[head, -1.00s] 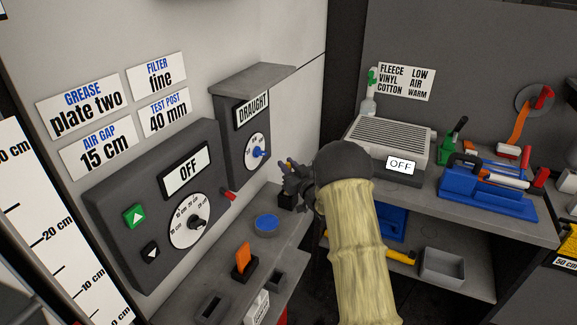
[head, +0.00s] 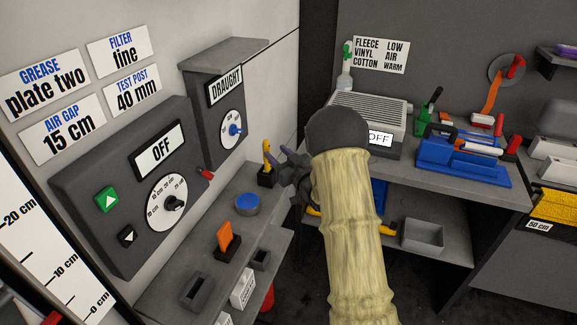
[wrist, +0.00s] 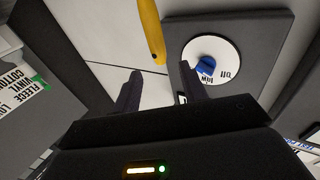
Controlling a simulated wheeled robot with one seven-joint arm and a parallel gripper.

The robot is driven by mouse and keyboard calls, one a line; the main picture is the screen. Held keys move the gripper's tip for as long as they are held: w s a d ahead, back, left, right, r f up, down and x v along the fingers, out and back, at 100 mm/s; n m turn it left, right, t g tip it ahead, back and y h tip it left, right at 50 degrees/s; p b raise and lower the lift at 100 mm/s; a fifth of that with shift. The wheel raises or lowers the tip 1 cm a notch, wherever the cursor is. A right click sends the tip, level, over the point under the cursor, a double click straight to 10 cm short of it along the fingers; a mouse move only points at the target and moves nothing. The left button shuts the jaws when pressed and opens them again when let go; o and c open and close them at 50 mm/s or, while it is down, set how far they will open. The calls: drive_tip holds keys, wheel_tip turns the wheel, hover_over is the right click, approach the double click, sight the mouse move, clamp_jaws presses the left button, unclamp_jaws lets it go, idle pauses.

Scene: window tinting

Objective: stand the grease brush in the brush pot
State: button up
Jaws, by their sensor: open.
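The grease brush, with its yellow handle (head: 266,149), stands nearly upright in the small black brush pot (head: 266,177) at the far end of the grey bench. Its bristles are hidden. My gripper (head: 286,163) is just right of the brush, apart from it in the head view. In the wrist view, my gripper (wrist: 158,78) is open and empty, and the yellow handle (wrist: 152,32) lies just beyond the fingertips. The pot is not clearly seen there.
A blue-topped round tin (head: 247,203) and an orange tool in a black holder (head: 228,240) stand nearer on the bench. The draught box (head: 215,110) is on the wall behind the pot. A grey OFF unit (head: 372,120) and blue tool rack (head: 462,165) stand right.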

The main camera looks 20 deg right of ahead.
drive_tip(key=v, duration=0.5)
drive_tip(key=shift+b, duration=0.35)
drive_tip(key=shift+r, duration=0.1)
drive_tip(key=s+a+f+m+g+h, duration=0.1)
drive_tip(key=s+g+h, duration=0.1)
drive_tip(key=s+g, duration=0.3)
drive_tip(key=s+a+f+m+g+h, duration=0.1)
drive_tip(key=s+g, duration=0.4)
drive_tip(key=s, duration=0.9)
drive_tip(key=s+a+f+m+g+h, duration=0.1)
drive_tip(key=s+g, duration=0.4)
drive_tip(key=s, duration=0.5)
drive_tip(key=a+m+h, duration=0.1)
drive_tip(key=h, duration=0.1)
drive_tip(key=shift+s+f+h, duration=0.2)
drive_tip(key=shift+f+h, duration=0.05)
drive_tip(key=shift+h, duration=0.15)
drive_tip(key=shift+c, duration=0.7)
